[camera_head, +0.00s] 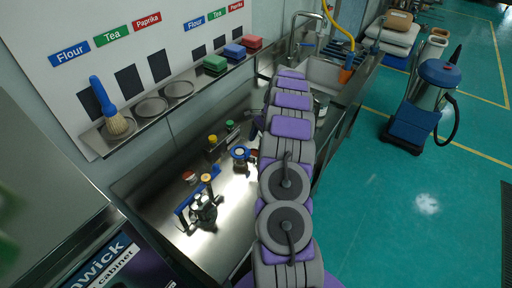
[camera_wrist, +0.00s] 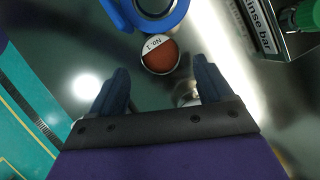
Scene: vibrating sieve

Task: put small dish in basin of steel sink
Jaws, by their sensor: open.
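My gripper (camera_wrist: 161,72) is open, its two dark blue fingers apart and nothing between them that I can see as held. Just beyond the fingertips in the wrist view is a small round dish (camera_wrist: 160,56) with a white rim marked "No. 1" and a reddish-brown inside. It rests on the steel surface; I cannot tell if a finger touches it. In the head view my arm hides the gripper. The steel sink (camera_head: 322,74) with its basin stands at the far end of the bench, partly behind my arm.
A blue ring-shaped device (camera_wrist: 150,14) lies close beyond the dish. A "rinse bar" holder (camera_wrist: 264,30) with a green-capped item is at upper right. Blue-handled equipment (camera_head: 203,206) stands on the bench (camera_head: 232,235). A shelf holds round pans (camera_head: 151,106) and a brush.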

